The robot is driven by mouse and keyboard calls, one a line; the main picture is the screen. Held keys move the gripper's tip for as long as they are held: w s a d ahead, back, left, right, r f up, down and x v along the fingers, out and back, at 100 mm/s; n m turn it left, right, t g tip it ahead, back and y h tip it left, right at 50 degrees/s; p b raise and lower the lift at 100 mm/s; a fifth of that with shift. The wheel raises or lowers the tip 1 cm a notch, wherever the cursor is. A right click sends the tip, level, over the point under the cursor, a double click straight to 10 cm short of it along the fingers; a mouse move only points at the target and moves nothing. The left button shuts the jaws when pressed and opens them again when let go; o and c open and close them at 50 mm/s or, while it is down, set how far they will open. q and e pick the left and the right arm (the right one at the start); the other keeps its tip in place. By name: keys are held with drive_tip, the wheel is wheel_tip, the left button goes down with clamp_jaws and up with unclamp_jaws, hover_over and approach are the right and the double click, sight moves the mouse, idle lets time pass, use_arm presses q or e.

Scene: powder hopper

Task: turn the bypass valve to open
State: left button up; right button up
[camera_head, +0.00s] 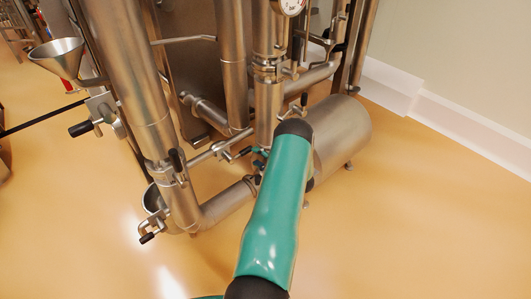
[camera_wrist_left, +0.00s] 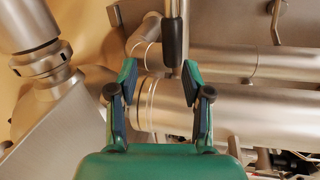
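In the left wrist view, my left gripper (camera_wrist_left: 159,72) is open, with its two green and dark-blue fingers apart and nothing clasped. A black-gripped valve lever (camera_wrist_left: 173,42) on a steel stem hangs just beyond the fingertips, nearer the right finger. I cannot tell whether it touches. No label shows which lever is the bypass valve. In the head view, my green left arm reaches up from the bottom to the pipework. My left gripper (camera_head: 255,154) shows only as small green and dark parts beside the low pipes, mostly hidden by the arm. My right gripper is in neither view.
Steel pipes (camera_head: 240,200) and a horizontal tank (camera_head: 343,130) surround the gripper closely. Other black-handled levers (camera_head: 80,129) stick out at the left. A funnel (camera_head: 58,57) stands at the upper left. The orange floor (camera_head: 420,230) is clear at the right.

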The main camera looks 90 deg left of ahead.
use_arm(q)
drive_tip(key=v, duration=0.6)
drive_tip(key=shift+d, duration=0.2)
drive_tip(key=shift+w, duration=0.15)
